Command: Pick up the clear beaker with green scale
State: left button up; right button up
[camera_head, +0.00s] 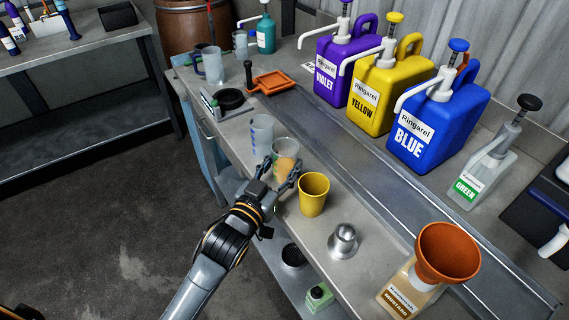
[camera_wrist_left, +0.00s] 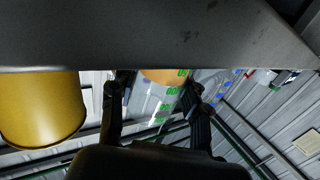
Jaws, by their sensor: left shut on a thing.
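The clear beaker with green scale (camera_head: 286,150) stands near the front edge of the bench, with tan-orange colour in it. In the left wrist view the beaker (camera_wrist_left: 158,100) shows its green marks between the two fingers. My left gripper (camera_head: 282,177) is shut on it from the front, and its fingers (camera_wrist_left: 157,108) lie along both sides. I cannot tell whether the beaker's base touches the bench. My right gripper is not in view.
A yellow cup (camera_head: 313,194) stands close to the right of the gripper. A clear beaker with blue marks (camera_head: 261,134) is just behind left. A metal weight (camera_head: 343,240) and a mustard bottle with funnel (camera_head: 448,252) are at right. Large pump jugs (camera_head: 425,125) line the back.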

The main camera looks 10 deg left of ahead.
aim_at(279, 158)
pick_arm(q)
jog(key=shift+r, duration=0.6)
jog(key=r, duration=0.2)
jog(key=shift+s+r, duration=0.2)
jog(key=shift+r, duration=0.1)
jog(key=s+r+p, duration=0.8)
jog(key=s+r, duration=0.1)
jog(key=s, duration=0.4)
jog(key=shift+s, duration=0.3)
jog(key=shift+w+d, duration=0.1)
jog(key=shift+w, duration=0.05)
